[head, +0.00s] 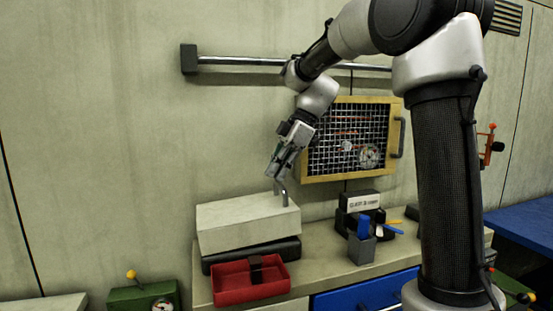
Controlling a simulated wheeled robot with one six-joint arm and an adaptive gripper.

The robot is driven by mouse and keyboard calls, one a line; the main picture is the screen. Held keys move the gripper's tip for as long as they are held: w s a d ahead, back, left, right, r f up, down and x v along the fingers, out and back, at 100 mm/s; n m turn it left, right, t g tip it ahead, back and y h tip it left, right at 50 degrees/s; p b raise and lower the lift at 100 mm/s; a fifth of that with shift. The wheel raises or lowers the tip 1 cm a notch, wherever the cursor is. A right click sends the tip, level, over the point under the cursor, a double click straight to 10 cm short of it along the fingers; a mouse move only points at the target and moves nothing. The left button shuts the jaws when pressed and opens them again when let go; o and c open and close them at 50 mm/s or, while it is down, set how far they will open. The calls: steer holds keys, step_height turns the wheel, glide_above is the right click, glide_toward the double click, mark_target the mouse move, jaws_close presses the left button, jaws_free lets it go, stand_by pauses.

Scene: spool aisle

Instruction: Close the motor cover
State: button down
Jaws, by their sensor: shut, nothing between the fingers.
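A pale grey box-shaped cover (245,236), which looks like the motor cover, sits over a black base (252,259) on the bench. Its lower edge lies close along the base; I cannot tell whether a gap is left. A small metal handle (284,195) stands up at the cover's right end. My gripper (274,174) points down just above and left of this handle, shut and empty. They overlap slightly in the picture, and I cannot tell whether they touch.
A yellow-framed mesh panel (304,172) with a handle hangs behind on the wall, below a metal rail (240,61). A red tray (232,288) lies in front of the cover. A grey cup (361,251) and a labelled black holder (345,219) stand at right.

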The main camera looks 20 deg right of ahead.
mark_target(280, 184)
steer(key=shift+d+f, duration=0.1)
steer(key=shift+f, duration=0.1)
steer(key=shift+d+f, duration=0.85)
steer(key=shift+f, duration=0.3)
